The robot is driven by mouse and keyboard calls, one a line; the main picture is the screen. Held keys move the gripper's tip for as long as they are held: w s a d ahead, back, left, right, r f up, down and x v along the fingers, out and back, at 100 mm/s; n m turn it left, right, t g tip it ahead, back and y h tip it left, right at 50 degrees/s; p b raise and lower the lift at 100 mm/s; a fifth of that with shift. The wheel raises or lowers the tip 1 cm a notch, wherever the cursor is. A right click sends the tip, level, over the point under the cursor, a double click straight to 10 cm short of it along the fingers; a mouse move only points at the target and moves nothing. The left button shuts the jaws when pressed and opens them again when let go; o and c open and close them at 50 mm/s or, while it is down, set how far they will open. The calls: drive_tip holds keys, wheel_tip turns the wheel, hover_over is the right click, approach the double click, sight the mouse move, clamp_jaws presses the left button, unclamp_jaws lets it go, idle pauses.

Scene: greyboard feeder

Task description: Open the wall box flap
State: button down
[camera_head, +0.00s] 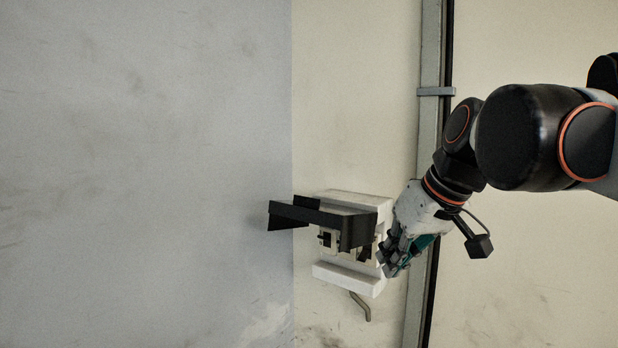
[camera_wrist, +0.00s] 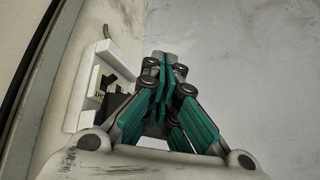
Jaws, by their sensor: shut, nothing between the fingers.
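The wall box (camera_head: 349,279) is a white housing fixed to the pale wall in the head view. Its black flap (camera_head: 310,216) stands out from the box, raised roughly level, with the box's inner parts showing beneath it. My gripper (camera_head: 390,268) is at the right side of the box, close to it; I cannot tell whether it touches. Its fingers are together with nothing between them. In the wrist view, the teal fingers of my gripper (camera_wrist: 163,62) are closed together, and the white box (camera_wrist: 92,75) with dark inner parts lies to their left.
A bent grey pipe (camera_head: 361,306) comes out below the box. A grey vertical conduit (camera_head: 430,130) with a dark edge runs up the wall behind my arm. The grey wall (camera_head: 140,170) to the left is bare, and the space in front of it is clear.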

drive_tip(key=w+a+r+n+g+y, duration=0.1)
drive_tip(key=w+a+r+n+y, duration=0.15)
drive_tip(key=w+r, duration=0.6)
drive_tip(key=w+a+r+n+g+y, duration=0.1)
drive_tip(key=w+a+r+n+y, duration=0.25)
drive_tip(key=r, duration=0.85)
drive_tip(key=shift+h, duration=0.5)
drive_tip(key=x, duration=0.8)
drive_tip(key=w+p+x, duration=0.1)
drive_tip(key=x, duration=0.3)
drive_tip(key=shift+w+d+f, duration=0.1)
drive_tip(key=shift+d, duration=0.1)
drive_tip(key=shift+f, duration=0.55)
drive_tip(key=shift+a+f, duration=0.1)
drive_tip(key=shift+f, duration=0.15)
